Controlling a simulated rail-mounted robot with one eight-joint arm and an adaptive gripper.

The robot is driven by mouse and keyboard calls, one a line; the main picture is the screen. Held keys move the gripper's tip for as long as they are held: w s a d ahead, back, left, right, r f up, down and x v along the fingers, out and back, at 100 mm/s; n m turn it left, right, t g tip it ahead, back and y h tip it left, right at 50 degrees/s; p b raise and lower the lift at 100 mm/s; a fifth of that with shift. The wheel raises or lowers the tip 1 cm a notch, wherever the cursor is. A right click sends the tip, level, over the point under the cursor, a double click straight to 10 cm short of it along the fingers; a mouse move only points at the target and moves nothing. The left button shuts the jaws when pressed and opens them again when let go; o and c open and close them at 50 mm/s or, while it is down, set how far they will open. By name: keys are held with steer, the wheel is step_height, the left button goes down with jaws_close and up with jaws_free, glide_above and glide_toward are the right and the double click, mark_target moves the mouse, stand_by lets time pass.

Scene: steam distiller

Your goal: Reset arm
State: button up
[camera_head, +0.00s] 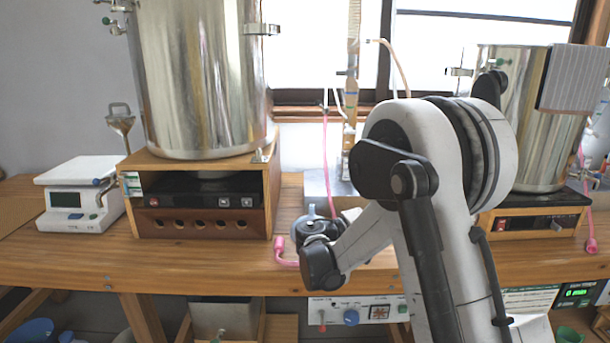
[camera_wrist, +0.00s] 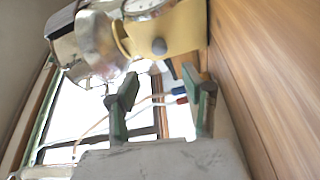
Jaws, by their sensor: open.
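My gripper (camera_wrist: 160,82) shows in the wrist view with its two dark green fingers apart and nothing between them. In the head view my arm bends in the middle right of the picture, and its dark end part is low over the wooden bench (camera_head: 60,262); the fingers cannot be made out there. The wrist view is tilted, with a wooden surface (camera_wrist: 262,70) along its right side. A shiny metal part (camera_wrist: 98,45) and a yellowish part with a round dial (camera_wrist: 175,28) are at its top, beyond the fingers.
A large steel pot (camera_head: 200,80) stands on a wooden-cased heater (camera_head: 203,223) at left, beside a white scale (camera_head: 82,195). Another steel pot (camera_head: 520,130) stands at right, partly behind my arm. Pink tubing (camera_head: 284,254) lies near my arm's end. A control box (camera_head: 352,314) is below the bench.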

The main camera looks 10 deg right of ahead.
steer(key=s+r+y, duration=0.3)
steer(key=s+y, duration=0.6)
steer(key=s, duration=0.6)
steer(key=s+a+f+m+y, duration=0.1)
steer(key=s+a+y, duration=0.2)
steer(key=s, duration=0.4)
steer(key=s+a+f+t+y, duration=0.1)
steer(key=s+a+y, duration=0.1)
steer(key=s+a, duration=0.35)
steer(key=s+a+f+m+y, duration=0.1)
steer(key=s+a+y, duration=0.15)
steer(key=s, duration=0.55)
step_height(320, 180, up, 13)
steer(key=p, duration=1.3)
steer(key=shift+d+r+t+y, duration=0.15)
steer(key=shift+d+t+y, duration=0.15)
steer(key=shift+y, duration=0.15)
steer(key=shift+w, duration=0.1)
